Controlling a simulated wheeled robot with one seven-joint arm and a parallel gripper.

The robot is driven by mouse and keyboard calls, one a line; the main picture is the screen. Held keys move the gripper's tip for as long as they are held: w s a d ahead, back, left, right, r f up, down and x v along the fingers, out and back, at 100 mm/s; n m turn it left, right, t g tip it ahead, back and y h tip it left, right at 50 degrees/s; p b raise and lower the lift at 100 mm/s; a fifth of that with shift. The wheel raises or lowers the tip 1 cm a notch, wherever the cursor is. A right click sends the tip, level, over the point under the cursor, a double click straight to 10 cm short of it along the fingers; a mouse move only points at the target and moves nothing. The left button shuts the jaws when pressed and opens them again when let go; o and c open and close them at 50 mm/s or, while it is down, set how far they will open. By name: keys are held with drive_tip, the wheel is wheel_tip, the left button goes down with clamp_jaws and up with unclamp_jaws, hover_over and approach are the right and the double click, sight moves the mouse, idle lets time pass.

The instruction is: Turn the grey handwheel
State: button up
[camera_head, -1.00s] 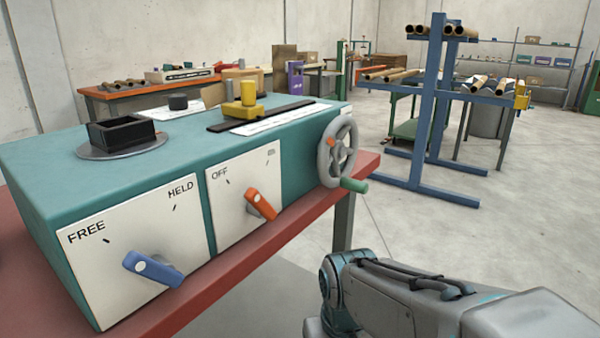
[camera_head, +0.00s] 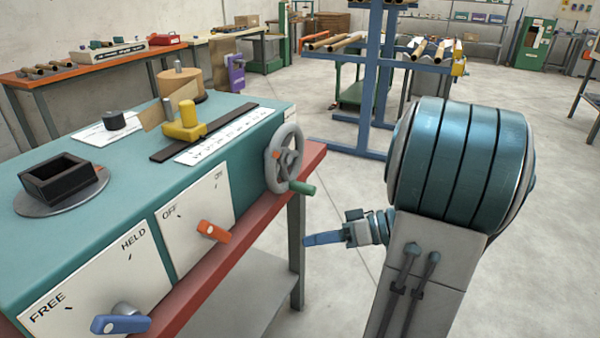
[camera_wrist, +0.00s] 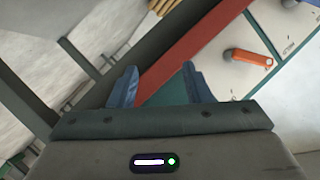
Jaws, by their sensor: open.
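The grey handwheel (camera_head: 283,158) is mounted upright on the right end of the teal machine (camera_head: 110,165). It has a green handle (camera_head: 302,188) sticking out at its lower right. My gripper (camera_head: 308,240) is below and to the right of the handwheel in the head view, apart from it and beside the table's edge. In the wrist view my gripper (camera_wrist: 160,82) shows two blue fingers spread apart with nothing between them. The handwheel cannot be made out in the wrist view.
An orange lever (camera_head: 212,231) and a blue lever (camera_head: 120,320) stick out of the machine's front panels. The orange lever also shows in the wrist view (camera_wrist: 250,57). The red table edge (camera_head: 235,240) runs below.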

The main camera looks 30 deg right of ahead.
sight(315, 191)
drive_tip(key=d+r+t+h+p, duration=0.1)
drive_tip(key=d+r+t, duration=0.2)
drive_tip(key=d, duration=0.2)
drive_tip(key=d+r+t+p, duration=0.1)
drive_tip(key=d+r+t, duration=0.1)
drive_tip(key=d+t, duration=0.3)
drive_tip(key=shift+n+g, duration=0.3)
drive_tip(key=shift+g, duration=0.3)
drive_tip(key=x, duration=1.3)
drive_tip(key=shift+w+d+f+b, duration=0.1)
drive_tip(key=shift+w+f+b, duration=0.05)
drive_tip(key=shift+w+b, duration=0.2)
drive_tip(key=shift+s, duration=0.1)
clamp_jaws()
